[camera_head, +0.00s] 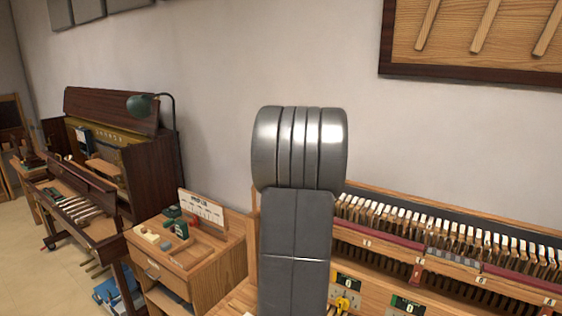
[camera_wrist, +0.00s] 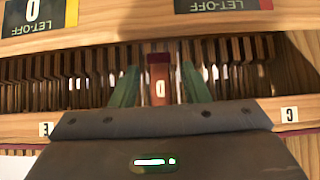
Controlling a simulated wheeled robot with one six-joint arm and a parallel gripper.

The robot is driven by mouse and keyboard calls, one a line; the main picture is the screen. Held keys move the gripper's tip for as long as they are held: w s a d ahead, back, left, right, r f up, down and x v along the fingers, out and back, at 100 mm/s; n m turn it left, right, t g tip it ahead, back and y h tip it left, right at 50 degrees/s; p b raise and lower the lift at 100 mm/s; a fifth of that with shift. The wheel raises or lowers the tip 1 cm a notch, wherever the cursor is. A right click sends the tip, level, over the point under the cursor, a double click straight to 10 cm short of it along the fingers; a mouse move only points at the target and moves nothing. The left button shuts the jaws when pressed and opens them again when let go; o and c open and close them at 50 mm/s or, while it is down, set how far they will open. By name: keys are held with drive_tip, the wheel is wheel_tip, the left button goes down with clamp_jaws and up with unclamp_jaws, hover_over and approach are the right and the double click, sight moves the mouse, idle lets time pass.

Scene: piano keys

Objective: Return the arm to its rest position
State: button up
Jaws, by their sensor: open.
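In the wrist view my gripper (camera_wrist: 158,70) is open, with its two green fingers apart. A reddish-brown block with a pale letter label (camera_wrist: 160,85) shows between the fingers; I cannot tell whether they touch it. In the head view my grey arm stands upright in the middle and hides my gripper. The piano action model (camera_head: 440,235), with a row of white-topped hammers and a dark red rail, runs to the right behind my arm. Part of it is hidden by the arm.
In the wrist view a yellow-edged board (camera_wrist: 38,15) and a red-edged "LET-OFF" board (camera_wrist: 222,5) sit at the top. A wooden cabinet (camera_head: 205,262) with small tools stands left of my arm, with a dark upright piano (camera_head: 150,170) beyond.

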drive_tip(key=shift+w+d+f+t+h+b, duration=0.1)
drive_tip(key=shift+w+t+h+b, duration=0.1)
drive_tip(key=shift+t+h, duration=0.4)
drive_tip(key=shift+w+d+f+t+h+b, duration=0.1)
drive_tip(key=shift+w+t+h+b, duration=0.15)
drive_tip(key=shift+t, duration=0.55)
drive_tip(key=shift+w+d+f+t+h+b, duration=0.2)
drive_tip(key=shift+t+h+b, duration=0.35)
drive_tip(key=shift+b, duration=0.6)
drive_tip(key=t+b, duration=0.1)
drive_tip(key=b, duration=0.2)
drive_tip(key=shift+w+h, duration=0.1)
drive_tip(key=shift+h, duration=0.3)
drive_tip(key=shift+d+r+t+b, duration=0.1)
drive_tip(key=shift+t+b, duration=0.35)
drive_tip(key=shift+b, duration=0.5)
drive_tip(key=shift+w+d+r+h+b, duration=0.1)
drive_tip(key=shift+r+h+b, duration=0.2)
drive_tip(key=shift+b, duration=0.35)
